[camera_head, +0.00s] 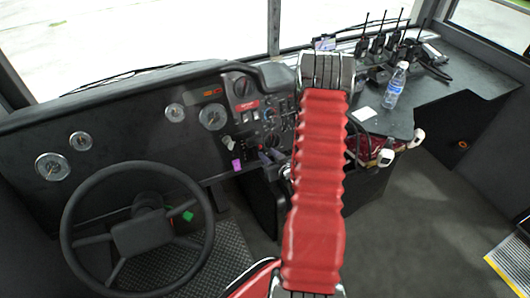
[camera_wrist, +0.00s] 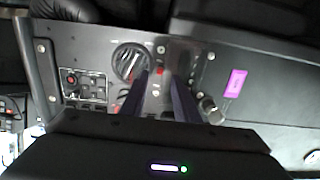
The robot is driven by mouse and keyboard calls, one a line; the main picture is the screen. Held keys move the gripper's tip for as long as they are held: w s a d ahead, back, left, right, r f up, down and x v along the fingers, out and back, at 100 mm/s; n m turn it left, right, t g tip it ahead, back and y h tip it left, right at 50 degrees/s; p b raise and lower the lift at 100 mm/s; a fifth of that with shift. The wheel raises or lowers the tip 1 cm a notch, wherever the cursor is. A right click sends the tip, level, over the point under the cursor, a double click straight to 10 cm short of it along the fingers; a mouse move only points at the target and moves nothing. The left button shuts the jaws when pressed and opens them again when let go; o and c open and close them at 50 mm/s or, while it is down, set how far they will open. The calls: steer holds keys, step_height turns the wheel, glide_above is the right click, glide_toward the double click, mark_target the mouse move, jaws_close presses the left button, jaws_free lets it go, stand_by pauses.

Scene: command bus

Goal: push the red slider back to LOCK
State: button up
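In the wrist view a small red piece (camera_wrist: 160,71), which looks like the red slider, sits on the grey panel just beyond my fingertips. The word LOCK cannot be read. My gripper (camera_wrist: 161,78) points at the panel with its two dark fingers apart, and the panel shows between them. Nothing is seen held. I cannot tell whether a fingertip touches the red piece.
A black rotary knob (camera_wrist: 130,61) is left of the fingers, and a metal knob (camera_wrist: 210,107) is to their right. A purple tag (camera_wrist: 235,83) lies farther right. The steering wheel (camera_head: 137,230) is at left; a bottle (camera_head: 396,84) and radios stand on the right shelf.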

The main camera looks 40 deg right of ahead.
steer(key=v, duration=0.8)
steer(key=shift+s, duration=0.3)
steer(key=shift+a, duration=0.1)
steer(key=s+a+f+m+g+y, duration=0.1)
steer(key=s+f+m+g, duration=0.1)
steer(key=s+f+g, duration=0.65)
steer(key=s+a+r+n+y, duration=0.1)
steer(key=a+r+n, duration=0.1)
steer(key=a+r, duration=1.4)
steer(key=s+a+r+n+t+y, duration=0.1)
steer(key=s+a+r+n, duration=0.1)
steer(key=a+r, duration=1.4)
step_height(320, 180, up, 8)
steer(key=shift+f+n+y, duration=0.15)
steer(key=shift+n+y, duration=0.25)
steer(key=shift+n, duration=0.2)
